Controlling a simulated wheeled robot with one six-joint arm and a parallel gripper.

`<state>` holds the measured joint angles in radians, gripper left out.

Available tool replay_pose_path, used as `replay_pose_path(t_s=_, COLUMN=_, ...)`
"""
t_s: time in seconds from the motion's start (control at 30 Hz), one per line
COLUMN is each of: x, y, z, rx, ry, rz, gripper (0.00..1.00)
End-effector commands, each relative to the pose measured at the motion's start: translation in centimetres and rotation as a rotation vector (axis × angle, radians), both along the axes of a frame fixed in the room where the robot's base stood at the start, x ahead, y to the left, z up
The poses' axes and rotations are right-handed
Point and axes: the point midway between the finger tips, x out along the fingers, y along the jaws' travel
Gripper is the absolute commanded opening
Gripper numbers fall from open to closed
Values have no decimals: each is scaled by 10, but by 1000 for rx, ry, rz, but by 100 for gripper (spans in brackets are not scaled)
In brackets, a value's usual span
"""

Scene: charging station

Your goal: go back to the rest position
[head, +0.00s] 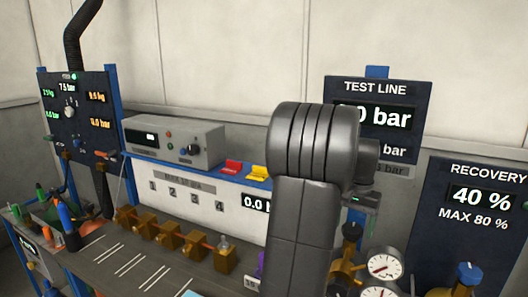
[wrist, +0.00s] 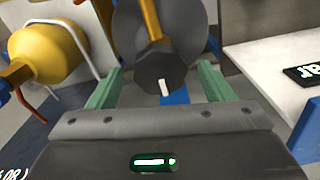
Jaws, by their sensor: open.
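My gripper (wrist: 160,72) is open in the wrist view, with its two green fingers spread apart. A dark round knob (wrist: 150,82) with a white mark and a brass stem shows between and beyond the fingers. I cannot tell how far it is from them; no finger visibly touches it. In the head view my dark grey arm stands at the middle right and hides most of the gripper. No marker for a rest position shows.
A bench carries a row of brass valves (head: 168,236) and a grey meter box (head: 172,141). Gauges (head: 385,266) stand close beside my arm at the lower right. A TEST LINE panel (head: 376,87) and a RECOVERY panel (head: 481,190) stand behind. A yellow rounded part (wrist: 48,55) is left of the fingers.

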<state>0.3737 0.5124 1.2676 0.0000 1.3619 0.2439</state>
Motion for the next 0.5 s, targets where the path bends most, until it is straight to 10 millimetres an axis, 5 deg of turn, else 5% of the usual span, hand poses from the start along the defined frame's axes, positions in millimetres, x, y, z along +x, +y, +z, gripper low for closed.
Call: replay_pose_path(t_s=0.5, x=0, y=0, z=-1, rx=-1, ry=-2, rz=372, gripper=75)
